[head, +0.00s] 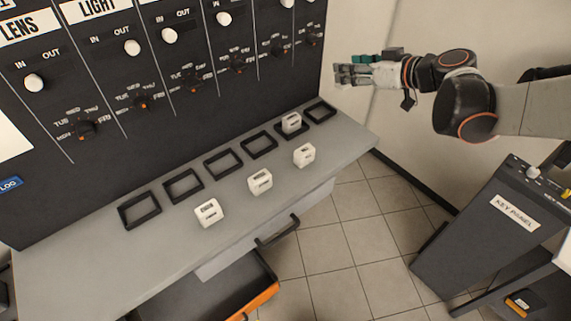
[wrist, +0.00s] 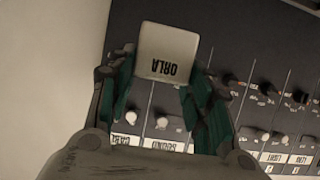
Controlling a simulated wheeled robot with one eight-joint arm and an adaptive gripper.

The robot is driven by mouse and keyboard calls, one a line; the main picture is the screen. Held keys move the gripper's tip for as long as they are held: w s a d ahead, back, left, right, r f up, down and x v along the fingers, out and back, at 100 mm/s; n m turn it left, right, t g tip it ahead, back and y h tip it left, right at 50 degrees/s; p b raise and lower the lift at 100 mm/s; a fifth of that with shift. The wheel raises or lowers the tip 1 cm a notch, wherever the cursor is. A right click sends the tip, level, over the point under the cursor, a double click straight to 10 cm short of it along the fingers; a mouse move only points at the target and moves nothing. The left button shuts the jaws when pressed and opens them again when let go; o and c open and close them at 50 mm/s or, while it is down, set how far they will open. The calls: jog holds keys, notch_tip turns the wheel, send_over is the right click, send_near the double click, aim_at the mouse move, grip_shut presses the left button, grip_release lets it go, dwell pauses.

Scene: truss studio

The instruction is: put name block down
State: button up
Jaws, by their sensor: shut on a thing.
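My gripper (head: 352,72) is at the upper right of the head view, raised above the shelf's far right end. In the wrist view, my gripper (wrist: 162,82) is shut on a white name block (wrist: 167,50) marked ORLA, which reads upside down. The held block is not clear in the head view. Three white blocks (head: 209,212) (head: 260,181) (head: 304,155) lie loose along the front of the grey shelf (head: 95,252). Another white block (head: 291,121) sits at the second black frame from the right. The other black frames (head: 139,210) (head: 320,112) are empty.
A black board (head: 130,75) with knobs, dials and labels rises behind the shelf. An open drawer (head: 225,290) is below it. A dark key panel stand (head: 490,230) is at the right. Tiled floor (head: 330,260) lies between them.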

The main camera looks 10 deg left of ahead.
jog(key=shift+w+d+f+b, duration=0.15)
jog(key=shift+f+b, duration=1.35)
jog(key=shift+f, duration=3.5)
jog(key=shift+s+d+f+b, duration=0.2)
jog(key=shift+f+b, duration=1.25)
jog(key=shift+f, duration=3.5)
jog(key=shift+w, duration=0.2)
jog(key=shift+f, duration=0.2)
jog(key=o, duration=1.1)
jog(key=shift+r, duration=0.1)
jog(key=shift+c, duration=0.2)
